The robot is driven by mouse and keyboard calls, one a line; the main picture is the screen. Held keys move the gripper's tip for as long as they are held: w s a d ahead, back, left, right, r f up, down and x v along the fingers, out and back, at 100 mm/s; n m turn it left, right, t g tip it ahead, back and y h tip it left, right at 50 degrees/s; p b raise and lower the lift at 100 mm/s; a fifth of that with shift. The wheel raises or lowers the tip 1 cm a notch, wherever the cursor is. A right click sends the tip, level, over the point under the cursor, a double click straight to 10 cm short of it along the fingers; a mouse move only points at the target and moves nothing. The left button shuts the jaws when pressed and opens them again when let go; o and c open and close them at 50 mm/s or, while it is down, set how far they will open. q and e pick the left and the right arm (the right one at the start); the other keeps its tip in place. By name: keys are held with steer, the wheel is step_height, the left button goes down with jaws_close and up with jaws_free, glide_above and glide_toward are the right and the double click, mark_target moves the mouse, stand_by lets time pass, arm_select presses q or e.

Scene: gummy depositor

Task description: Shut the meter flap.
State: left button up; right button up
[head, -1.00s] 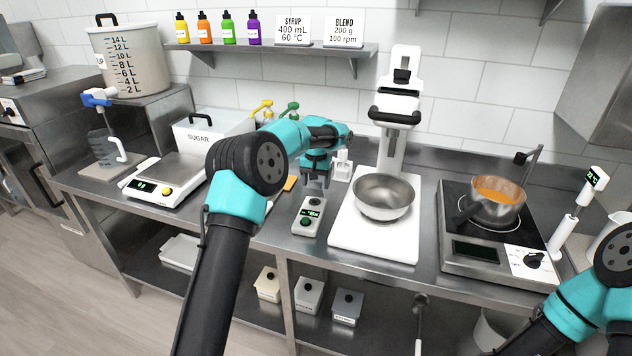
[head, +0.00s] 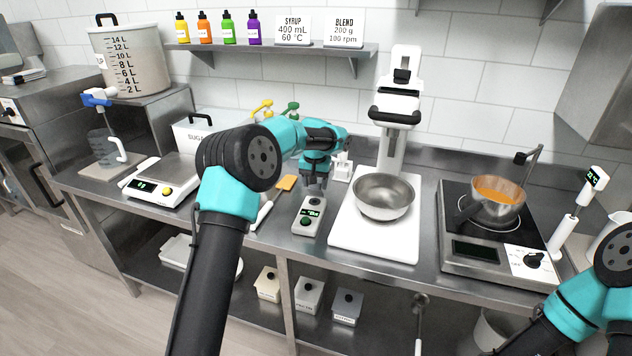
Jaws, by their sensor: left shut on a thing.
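The meter (head: 308,215) is a small pale box with a dark lit display and a green button, lying on the steel counter left of the white stand. My left gripper (head: 314,187) points down at the meter's far end, shut on what appears to be the meter flap. The flap is too small and too hidden behind the fingers for me to tell its angle. My right arm comes in at the lower right, but its gripper is out of view.
A steel bowl (head: 383,197) sits on the white stand (head: 372,243) close to the right of the meter. An orange spatula (head: 287,183) lies to its left. A scale (head: 163,180) stands further left, and a pot (head: 494,207) sits on the cooktop (head: 455,222) at right.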

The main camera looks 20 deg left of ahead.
arm_select(q)
steer(key=shift+s+a+f+t+y, duration=0.15)
steer(key=shift+s+t, duration=0.25)
steer(key=shift+t, duration=0.3)
steer(key=shift+s+d+f+t+y, duration=0.15)
steer(key=shift+s+t, duration=0.2)
steer(key=shift+t, duration=0.35)
steer(key=shift+s+a+f+t, duration=0.15)
steer(key=shift+s+t, duration=0.25)
steer(key=shift+t, duration=0.3)
steer(key=shift+s+d+f+t, duration=0.15)
steer(key=shift+s+d+t, duration=0.15)
steer(key=shift+t, duration=0.1)
steer(key=shift+w, duration=0.1)
steer(key=o, duration=0.7)
steer(key=a+v, duration=0.1)
steer(key=v, duration=1.6)
steer(key=shift+d+r, duration=0.3)
steer(key=shift+d, duration=0.05)
